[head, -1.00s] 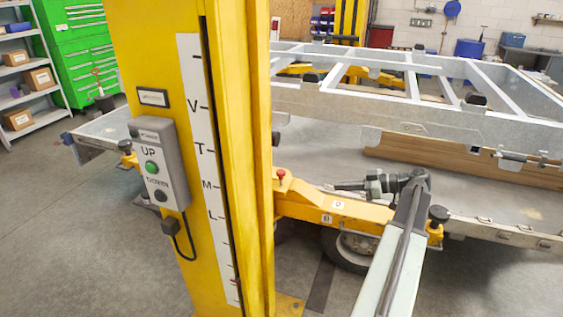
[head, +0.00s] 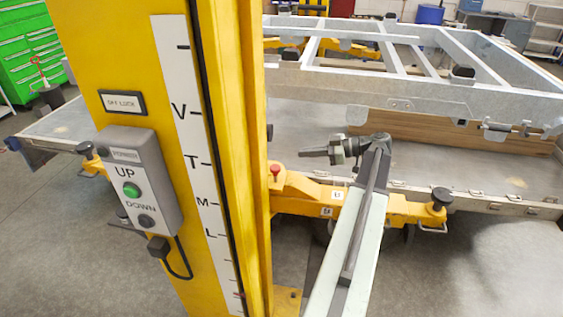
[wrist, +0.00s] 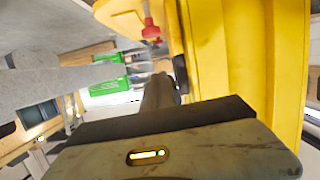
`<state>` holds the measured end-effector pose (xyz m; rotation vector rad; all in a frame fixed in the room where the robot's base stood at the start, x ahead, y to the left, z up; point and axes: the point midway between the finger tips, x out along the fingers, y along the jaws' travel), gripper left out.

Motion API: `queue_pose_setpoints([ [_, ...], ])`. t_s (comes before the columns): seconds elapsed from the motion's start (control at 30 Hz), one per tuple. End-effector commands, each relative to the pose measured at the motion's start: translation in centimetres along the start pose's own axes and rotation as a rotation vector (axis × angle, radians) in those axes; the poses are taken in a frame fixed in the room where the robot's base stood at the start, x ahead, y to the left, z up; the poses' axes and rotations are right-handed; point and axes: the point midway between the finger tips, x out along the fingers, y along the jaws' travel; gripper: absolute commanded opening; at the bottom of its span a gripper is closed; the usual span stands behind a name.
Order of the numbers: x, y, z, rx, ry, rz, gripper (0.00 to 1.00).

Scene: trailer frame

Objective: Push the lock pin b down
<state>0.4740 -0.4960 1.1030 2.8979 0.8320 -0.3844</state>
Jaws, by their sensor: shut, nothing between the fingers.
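A red-topped pin (head: 275,170) stands upright on the yellow lift arm (head: 300,188), close to the yellow column. I cannot read a letter that marks it as lock pin b. It also shows in the wrist view (wrist: 151,30), at the upper middle. My gripper (head: 302,153) is shut and empty. In the head view its tip points left, to the right of the red top and a little higher, apart from it. In the wrist view my gripper (wrist: 160,88) reaches away from the camera, and its fingertips are hard to make out.
The yellow column (head: 255,90) with its control box (head: 140,180) stands left of the pin. The grey trailer frame (head: 390,110) lies behind and right of my gripper. A black pad (head: 441,197) stands at the lift arm's right end.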

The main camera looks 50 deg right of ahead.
Motion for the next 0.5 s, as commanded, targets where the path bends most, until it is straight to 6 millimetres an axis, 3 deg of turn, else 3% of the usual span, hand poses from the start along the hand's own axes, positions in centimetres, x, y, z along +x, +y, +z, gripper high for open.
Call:
queue_pose_setpoints([
  [0.17, 1.6, 0.0, 0.2, 0.0, 0.0, 0.001, 0.0],
  [0.5, 9.0, 0.0, 0.4, 0.0, 0.0, -0.001, 0.0],
])
